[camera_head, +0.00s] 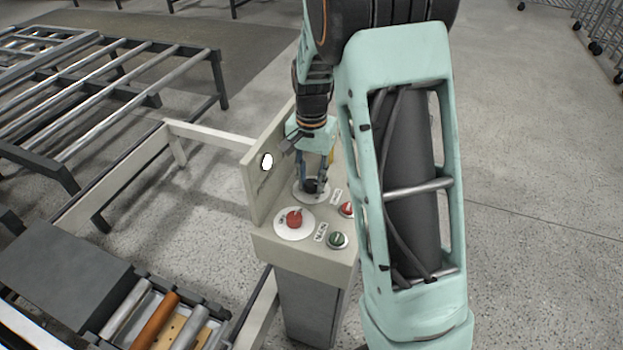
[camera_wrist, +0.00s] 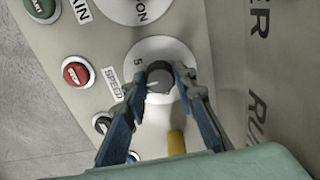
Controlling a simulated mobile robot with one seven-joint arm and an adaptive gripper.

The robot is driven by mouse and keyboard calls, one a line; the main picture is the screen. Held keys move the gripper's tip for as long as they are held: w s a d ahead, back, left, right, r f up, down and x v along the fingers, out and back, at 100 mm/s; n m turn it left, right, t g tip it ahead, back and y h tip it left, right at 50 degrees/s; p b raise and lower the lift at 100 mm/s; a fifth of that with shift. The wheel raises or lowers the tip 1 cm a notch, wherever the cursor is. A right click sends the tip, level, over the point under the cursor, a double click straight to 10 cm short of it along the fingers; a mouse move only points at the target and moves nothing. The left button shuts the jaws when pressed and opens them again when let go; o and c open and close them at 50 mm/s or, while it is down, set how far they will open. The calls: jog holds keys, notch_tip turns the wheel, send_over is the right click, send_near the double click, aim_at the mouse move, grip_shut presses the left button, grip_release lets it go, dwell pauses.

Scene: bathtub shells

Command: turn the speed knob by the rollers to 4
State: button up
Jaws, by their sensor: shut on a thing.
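The speed knob is a dark round knob (camera_wrist: 160,80) on a white dial plate, beside a label reading SPEED in the wrist view. A light pointer mark shows on the knob's left side, and a 5 is printed on the plate at its upper left; the other numbers are hidden or too small to read. My gripper (camera_wrist: 160,72) is shut on the knob, one blue finger on each side. In the head view the knob (camera_head: 312,187) is mostly hidden beneath my gripper (camera_head: 313,182).
The control box (camera_head: 305,250) also carries a red knob (camera_head: 294,219), a green button (camera_head: 338,240) and a red button (camera_head: 347,209). An upright panel stands along its left edge. Rollers (camera_head: 155,320) lie at the lower left. Open floor (camera_head: 540,200) is at the right.

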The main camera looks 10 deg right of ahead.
aim_at(312, 183)
jog(key=o, duration=1.2)
jog(key=shift+c, duration=0.2)
notch_tip(312, 183, up, 12)
